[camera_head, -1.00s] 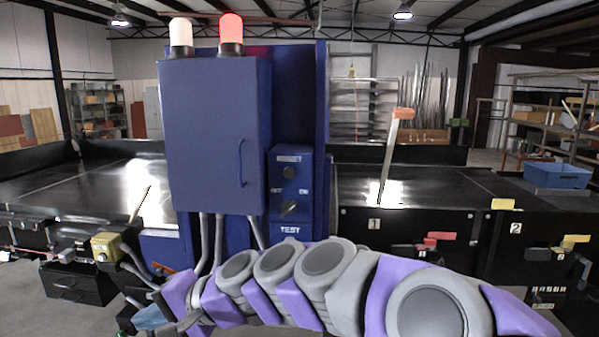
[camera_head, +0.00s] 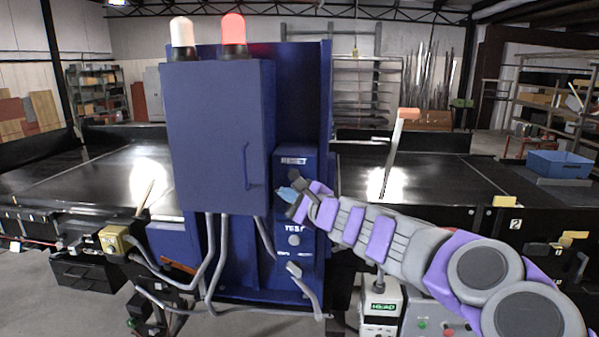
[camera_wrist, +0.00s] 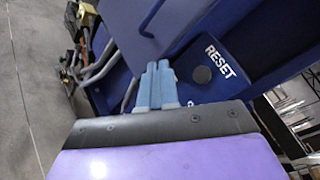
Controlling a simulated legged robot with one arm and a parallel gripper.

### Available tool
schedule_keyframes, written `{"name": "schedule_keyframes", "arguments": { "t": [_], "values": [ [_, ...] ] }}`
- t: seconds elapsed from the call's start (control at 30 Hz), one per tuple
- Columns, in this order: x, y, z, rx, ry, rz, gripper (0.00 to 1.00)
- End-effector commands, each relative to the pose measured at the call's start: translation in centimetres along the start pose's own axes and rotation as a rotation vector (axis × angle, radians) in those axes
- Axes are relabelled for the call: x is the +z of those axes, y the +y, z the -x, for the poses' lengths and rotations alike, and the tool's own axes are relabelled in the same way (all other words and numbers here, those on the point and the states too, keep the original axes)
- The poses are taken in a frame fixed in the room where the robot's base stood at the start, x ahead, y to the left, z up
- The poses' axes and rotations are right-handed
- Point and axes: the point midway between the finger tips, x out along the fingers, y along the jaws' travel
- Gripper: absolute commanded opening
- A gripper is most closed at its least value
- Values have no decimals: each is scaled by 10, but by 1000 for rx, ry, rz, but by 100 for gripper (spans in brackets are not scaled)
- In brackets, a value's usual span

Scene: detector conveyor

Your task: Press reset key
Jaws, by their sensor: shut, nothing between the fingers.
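The reset key is a dark round button (camera_wrist: 202,74) just below the white RESET label (camera_wrist: 220,61) in the wrist view. In the head view the key (camera_head: 294,174) is on the upper part of the narrow blue control panel (camera_head: 282,268), under its label. My gripper (camera_wrist: 158,66) has pale blue fingers, shut together and empty. In the wrist view its tips appear just left of the key, with a visible gap. In the head view my gripper (camera_head: 285,193) appears just below the key and covers the middle of the panel. I cannot tell the tips' distance from the panel face.
A big blue cabinet (camera_head: 215,135) with a handle stands left of the panel, topped by a white lamp (camera_head: 183,32) and a lit red lamp (camera_head: 233,31). A TEST label (camera_head: 294,229) is lower on the panel. Grey conduits (camera_head: 220,255) hang below the cabinet.

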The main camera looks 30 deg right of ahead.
Motion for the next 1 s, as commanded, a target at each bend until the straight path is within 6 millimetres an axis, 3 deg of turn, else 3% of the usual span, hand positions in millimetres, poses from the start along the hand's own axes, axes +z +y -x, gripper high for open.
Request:
{"name": "schedule_keyframes", "arguments": {
  "t": [0.57, 1.0],
  "values": [
    [-6, -5, -2, -6, 8, -14, 0],
    [-28, -28, -32, -6, 10, -14, 0]
  ]
}}
